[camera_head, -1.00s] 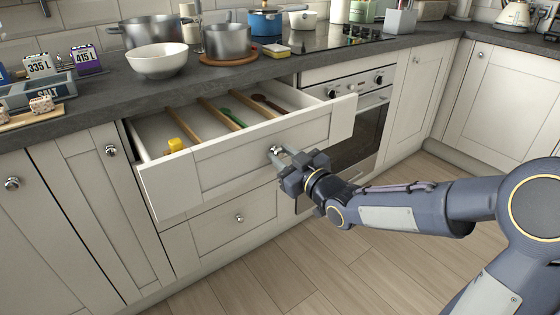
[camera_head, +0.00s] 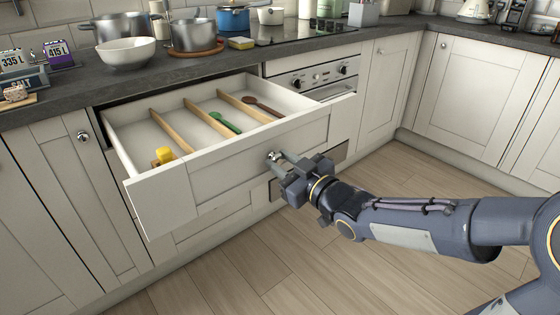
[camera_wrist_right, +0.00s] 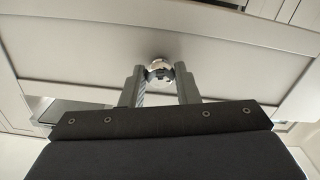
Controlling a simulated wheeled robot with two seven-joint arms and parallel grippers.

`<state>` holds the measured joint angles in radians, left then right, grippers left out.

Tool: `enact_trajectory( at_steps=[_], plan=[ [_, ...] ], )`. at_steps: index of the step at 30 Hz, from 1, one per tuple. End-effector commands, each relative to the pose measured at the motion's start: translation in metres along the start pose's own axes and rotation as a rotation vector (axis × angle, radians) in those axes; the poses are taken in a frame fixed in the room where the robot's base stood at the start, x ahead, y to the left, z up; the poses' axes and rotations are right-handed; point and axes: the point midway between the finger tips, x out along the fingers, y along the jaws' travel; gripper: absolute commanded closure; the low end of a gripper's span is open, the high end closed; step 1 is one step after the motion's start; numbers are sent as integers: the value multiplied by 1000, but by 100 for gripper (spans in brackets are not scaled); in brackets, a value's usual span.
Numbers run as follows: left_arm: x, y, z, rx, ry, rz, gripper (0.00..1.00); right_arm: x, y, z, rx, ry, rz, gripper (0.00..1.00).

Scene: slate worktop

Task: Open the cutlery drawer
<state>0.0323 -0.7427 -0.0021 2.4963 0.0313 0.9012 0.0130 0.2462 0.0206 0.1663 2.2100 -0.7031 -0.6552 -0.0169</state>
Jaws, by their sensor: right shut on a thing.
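The cutlery drawer (camera_head: 230,164) is the top drawer under the worktop and stands well out from the cabinet. Inside are wooden dividers (camera_head: 206,117), a yellow-headed utensil (camera_head: 164,155), a green spoon (camera_head: 224,123) and a dark brown wooden spoon (camera_head: 262,106). My right gripper (camera_head: 277,158) is shut on the round metal knob at the middle of the drawer front. In the right wrist view the knob (camera_wrist_right: 159,66) sits between the two fingertips. My left gripper is not in view.
An oven (camera_head: 315,78) is right of the drawer, partly behind its front. A white bowl (camera_head: 126,53), a steel pot (camera_head: 194,35) and a blue pot (camera_head: 233,18) stand on the worktop (camera_head: 190,75). The wooden floor (camera_head: 300,240) in front is clear.

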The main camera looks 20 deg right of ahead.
Motion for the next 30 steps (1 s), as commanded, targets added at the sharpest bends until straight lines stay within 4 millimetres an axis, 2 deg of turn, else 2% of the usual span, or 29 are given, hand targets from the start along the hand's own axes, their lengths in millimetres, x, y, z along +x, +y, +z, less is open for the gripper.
enact_trajectory(
  at_steps=[8, 9, 13, 23, 26, 30],
  plan=[
    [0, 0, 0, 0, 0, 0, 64, 0, 0, 1, 1, -2, 0, 100],
    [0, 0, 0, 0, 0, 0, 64, 0, 0, 1, 1, -2, 0, 67],
    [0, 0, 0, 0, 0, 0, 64, 0, 0, 1, 0, -2, 0, 50],
    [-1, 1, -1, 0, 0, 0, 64, -4, 0, -1, -1, 0, 1, 50],
    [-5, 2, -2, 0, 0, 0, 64, -15, 1, -2, -1, -1, 2, 50],
    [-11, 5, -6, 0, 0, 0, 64, -40, 2, -2, -2, -2, 4, 50]
  ],
)
